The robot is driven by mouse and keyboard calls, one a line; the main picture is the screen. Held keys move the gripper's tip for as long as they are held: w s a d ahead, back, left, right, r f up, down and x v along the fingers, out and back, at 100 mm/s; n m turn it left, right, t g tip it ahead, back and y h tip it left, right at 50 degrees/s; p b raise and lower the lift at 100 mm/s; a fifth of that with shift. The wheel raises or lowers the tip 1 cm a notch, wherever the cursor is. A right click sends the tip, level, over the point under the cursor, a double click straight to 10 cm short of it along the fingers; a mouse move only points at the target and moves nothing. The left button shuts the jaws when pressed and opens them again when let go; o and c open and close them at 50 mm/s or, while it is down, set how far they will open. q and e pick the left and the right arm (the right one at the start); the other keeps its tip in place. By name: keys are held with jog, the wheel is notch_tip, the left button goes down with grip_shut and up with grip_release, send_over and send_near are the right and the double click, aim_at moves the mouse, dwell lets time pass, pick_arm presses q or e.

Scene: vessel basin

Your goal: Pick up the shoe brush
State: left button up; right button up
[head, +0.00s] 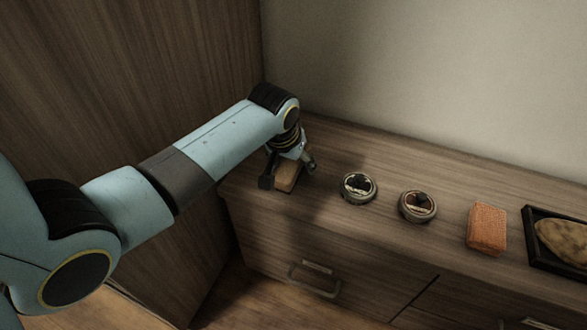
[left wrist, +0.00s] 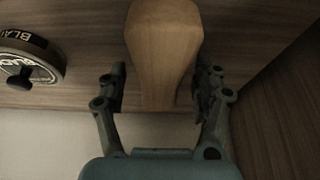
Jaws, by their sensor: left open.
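The shoe brush (head: 289,176) shows as a light wooden block on the left end of the dresser top, partly hidden under my left gripper (head: 287,177) in the head view. In the left wrist view, its pale wooden body (left wrist: 163,50) stands between the two fingers of my left gripper (left wrist: 161,92). The fingers are open, one on each side of the wood, with a visible gap on the left side and a narrower one on the right. Bristles cannot be seen. My right gripper is in neither view.
Two round polish tins (head: 358,188) (head: 417,206) stand right of the brush; the nearer tin also shows in the left wrist view (left wrist: 28,62). Further right are an orange sponge block (head: 487,228) and a black tray (head: 531,240) holding a tan object. A tall wooden panel (head: 130,70) rises at left.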

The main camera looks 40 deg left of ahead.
pick_arm(q)
jog(key=c, duration=1.3)
jog(key=shift+r, duration=0.1)
jog(key=shift+r+p, duration=0.5)
jog(key=shift+p, duration=0.1)
jog(key=r+p, duration=0.2)
jog(key=d+r+p, duration=0.1)
jog(key=r+p, duration=0.1)
jog(key=p, duration=0.1)
jog(key=shift+w+r, duration=0.2)
jog(key=shift+r, duration=0.05)
jog(key=w+d+r+p, duration=0.2)
jog(key=d+r+p, duration=0.3)
jog(key=d, duration=0.5)
jog(key=shift+w+d+r, duration=0.2)
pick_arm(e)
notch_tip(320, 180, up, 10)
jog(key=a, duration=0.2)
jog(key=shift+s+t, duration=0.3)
